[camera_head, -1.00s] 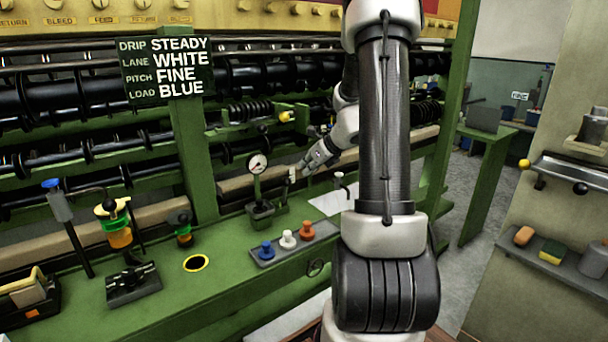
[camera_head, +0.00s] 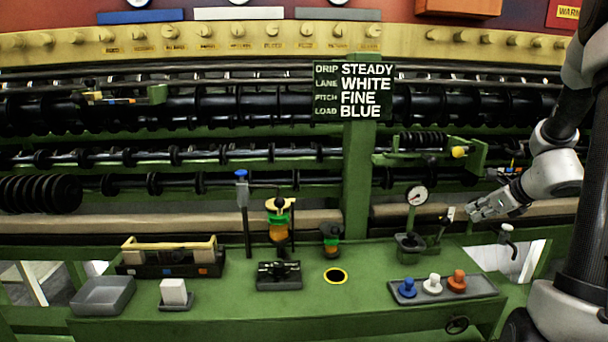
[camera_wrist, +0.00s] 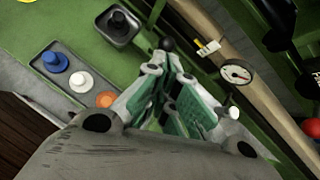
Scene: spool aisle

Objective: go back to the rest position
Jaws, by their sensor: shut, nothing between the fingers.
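My gripper (camera_head: 492,206) is at the right of the head view, above the right end of the green bench (camera_head: 215,318). It is shut and empty. In the wrist view my gripper (camera_wrist: 165,118) shows its green-padded fingers close together. A dial gauge on a stand (camera_head: 416,196) is to its left, apart from it. The gauge (camera_wrist: 236,74) also shows in the wrist view. Most of my arm is at the right edge of the head view.
A tray (camera_head: 443,299) with blue, white and orange knobs lies below and left of my gripper. A small tap (camera_head: 507,236) stands just below it. Black rollers (camera_head: 250,108) and a sign (camera_head: 353,91) are behind.

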